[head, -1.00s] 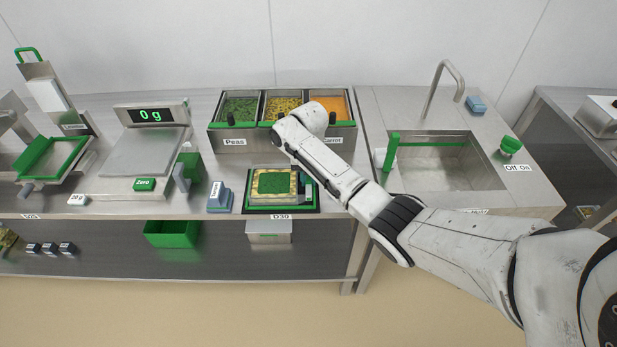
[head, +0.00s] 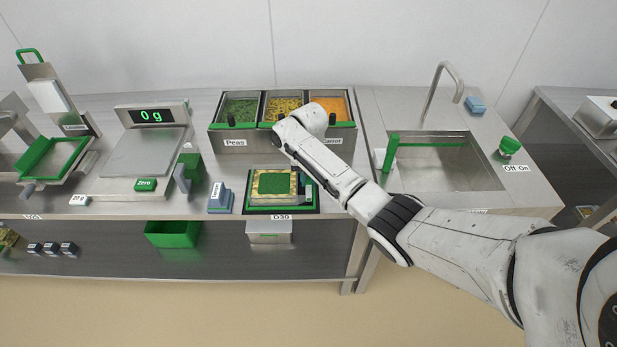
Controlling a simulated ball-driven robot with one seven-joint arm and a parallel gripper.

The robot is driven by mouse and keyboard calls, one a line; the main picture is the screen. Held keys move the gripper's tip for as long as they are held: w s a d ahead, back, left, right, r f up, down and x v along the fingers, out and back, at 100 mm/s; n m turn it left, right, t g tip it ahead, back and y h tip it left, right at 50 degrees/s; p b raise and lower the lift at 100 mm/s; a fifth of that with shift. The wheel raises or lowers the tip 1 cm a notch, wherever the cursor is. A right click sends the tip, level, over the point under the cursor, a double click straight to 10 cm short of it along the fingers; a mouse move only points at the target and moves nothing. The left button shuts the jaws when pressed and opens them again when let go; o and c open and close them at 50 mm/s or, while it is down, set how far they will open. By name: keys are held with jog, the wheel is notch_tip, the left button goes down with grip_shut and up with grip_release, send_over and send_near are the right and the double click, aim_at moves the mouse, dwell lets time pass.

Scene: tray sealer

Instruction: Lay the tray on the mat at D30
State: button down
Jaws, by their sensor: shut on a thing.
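The tray (head: 258,186), yellow-tan around a green middle, is at the mat at D30, near the front edge of the counter. The mat (head: 315,209) shows as a dark border with a green edge around and below the tray. My gripper (head: 303,187) is at the tray's right side, shut on it. My arm comes in from the right and hides part of the tray's right end and the fingertips. I cannot tell whether the tray's underside touches the mat.
A blue block (head: 220,199) stands just left of the mat. Behind are the bins of peas, corn and carrot (head: 236,141). A scale (head: 147,152) reading 0 g stands left, with a green Zero button. The sink (head: 440,165) is right. A label D30 (head: 281,217) marks the front edge.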

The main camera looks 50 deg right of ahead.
jog(key=c, duration=1)
grip_release()
jog(key=shift+c, duration=0.3)
jog(key=shift+c, duration=1.2)
jog(key=shift+r+p, duration=3.35)
jog(key=shift+r, duration=0.2)
